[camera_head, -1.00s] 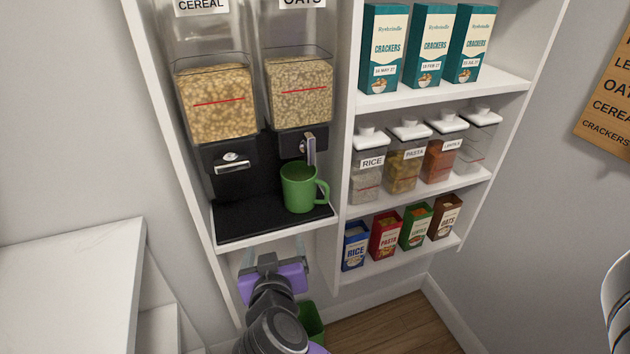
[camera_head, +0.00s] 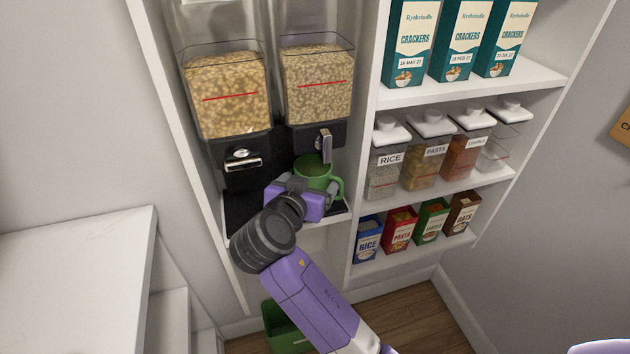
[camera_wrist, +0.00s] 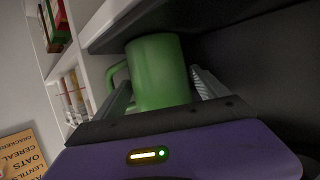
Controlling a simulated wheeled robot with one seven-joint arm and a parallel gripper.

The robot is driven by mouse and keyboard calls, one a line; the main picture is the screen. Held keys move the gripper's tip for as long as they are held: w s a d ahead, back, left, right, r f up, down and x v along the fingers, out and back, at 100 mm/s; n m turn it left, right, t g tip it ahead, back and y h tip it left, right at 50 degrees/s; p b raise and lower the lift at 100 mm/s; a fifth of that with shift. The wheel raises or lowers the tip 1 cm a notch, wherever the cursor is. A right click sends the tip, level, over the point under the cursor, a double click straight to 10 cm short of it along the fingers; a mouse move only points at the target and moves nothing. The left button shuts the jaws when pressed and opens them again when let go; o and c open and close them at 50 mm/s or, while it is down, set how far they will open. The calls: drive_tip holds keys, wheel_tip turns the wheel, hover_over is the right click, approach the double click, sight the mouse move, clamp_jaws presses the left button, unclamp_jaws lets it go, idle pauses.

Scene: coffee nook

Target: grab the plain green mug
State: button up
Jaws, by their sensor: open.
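The plain green mug (camera_head: 314,172) stands on the black mat (camera_head: 240,211) under the oats dispenser, its handle to the right. In the wrist view the mug (camera_wrist: 158,72) sits between the two open fingers of my gripper (camera_wrist: 160,92), with the handle toward the left finger. In the head view my purple gripper (camera_head: 300,197) is in front of the mug and hides its lower part. I cannot tell whether either finger touches the mug.
The cereal dispenser (camera_head: 228,95) and the oats dispenser (camera_head: 318,85) with its lever stand just above and behind. A white divider (camera_head: 362,150) is close to the right. Lidded jars (camera_head: 388,165) and small boxes (camera_head: 400,230) fill the right shelves. A green bin (camera_head: 283,325) stands below.

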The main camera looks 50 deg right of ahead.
drive_tip(key=shift+w+d+f, duration=0.25)
drive_tip(key=shift+d, duration=0.3)
drive_tip(key=shift+r, duration=0.1)
drive_tip(key=c, duration=1.7)
drive_tip(key=shift+c, duration=0.2)
